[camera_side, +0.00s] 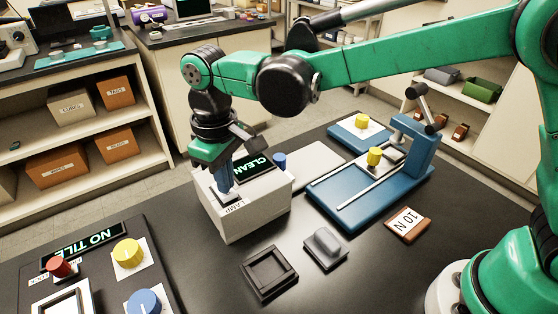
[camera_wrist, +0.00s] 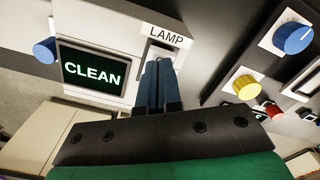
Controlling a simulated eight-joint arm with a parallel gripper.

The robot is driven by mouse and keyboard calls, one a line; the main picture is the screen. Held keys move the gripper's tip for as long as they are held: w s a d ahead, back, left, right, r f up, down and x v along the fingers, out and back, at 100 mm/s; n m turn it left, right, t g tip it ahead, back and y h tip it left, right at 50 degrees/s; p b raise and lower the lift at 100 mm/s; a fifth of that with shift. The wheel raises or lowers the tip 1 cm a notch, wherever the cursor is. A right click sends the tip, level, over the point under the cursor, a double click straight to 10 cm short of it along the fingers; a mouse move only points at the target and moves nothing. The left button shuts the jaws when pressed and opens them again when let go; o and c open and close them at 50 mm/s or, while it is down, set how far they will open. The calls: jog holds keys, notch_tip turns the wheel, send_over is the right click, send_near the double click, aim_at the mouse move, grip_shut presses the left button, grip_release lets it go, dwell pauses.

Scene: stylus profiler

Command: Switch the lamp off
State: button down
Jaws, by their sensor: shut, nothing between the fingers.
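The lamp unit is a white box (camera_side: 258,213) on the dark bench in the side view. Its LAMP label (camera_wrist: 165,35) shows in the wrist view, above a pale switch recess. In the wrist view the closed fingers (camera_wrist: 160,62) overlap the recess and hide most of the switch. I cannot tell whether they touch it or which way it is set.
A blue knob (camera_side: 280,161) sits beside the screen. A blue slide stage (camera_side: 372,190) stands to the right. A NO TILE panel (camera_side: 90,241) with knobs is at the lower left.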

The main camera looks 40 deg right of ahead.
jog(key=shift+f, duration=0.5)
jog(key=shift+r, duration=3.5)
jog(key=shift+d, duration=0.1)
jog(key=s+d+f+m+t, duration=0.1)
jog(key=s+d+m+t, duration=0.2)
jog(key=d, duration=0.6)
jog(key=s+d+f+m+t, duration=0.1)
jog(key=s+d+m+t, duration=0.2)
jog(key=d, duration=0.7)
jog(key=shift+s+d+t, duration=0.25)
jog(key=shift+s+t, duration=0.35)
jog(key=shift+s, duration=0.65)
